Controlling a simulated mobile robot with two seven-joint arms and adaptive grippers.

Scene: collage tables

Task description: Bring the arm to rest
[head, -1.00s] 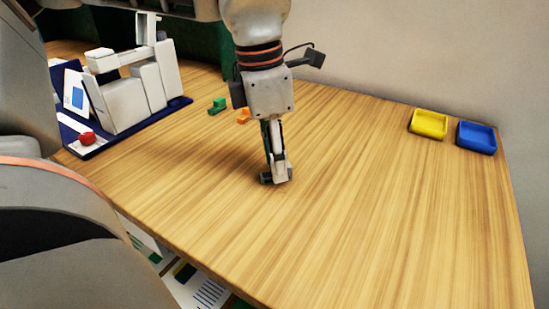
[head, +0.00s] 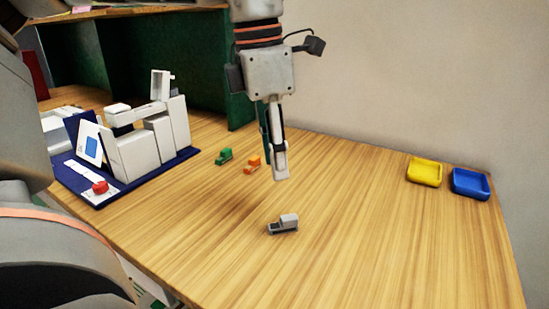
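My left gripper (head: 279,172) points straight down in the air above the wooden table (head: 380,240). Its fingers show edge-on, one in front of the other, so the gap between them is hidden. Nothing shows hanging below the fingertips. A small white and grey toy truck (head: 284,224) stands on the table, apart from the gripper and below it in the picture. My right gripper is not in view.
Green (head: 224,156) and orange (head: 252,163) toy trucks stand behind the gripper. A white machine model (head: 140,157) on a dark blue base with a red button (head: 100,187) is at left. Yellow (head: 425,171) and blue (head: 470,183) trays sit at right.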

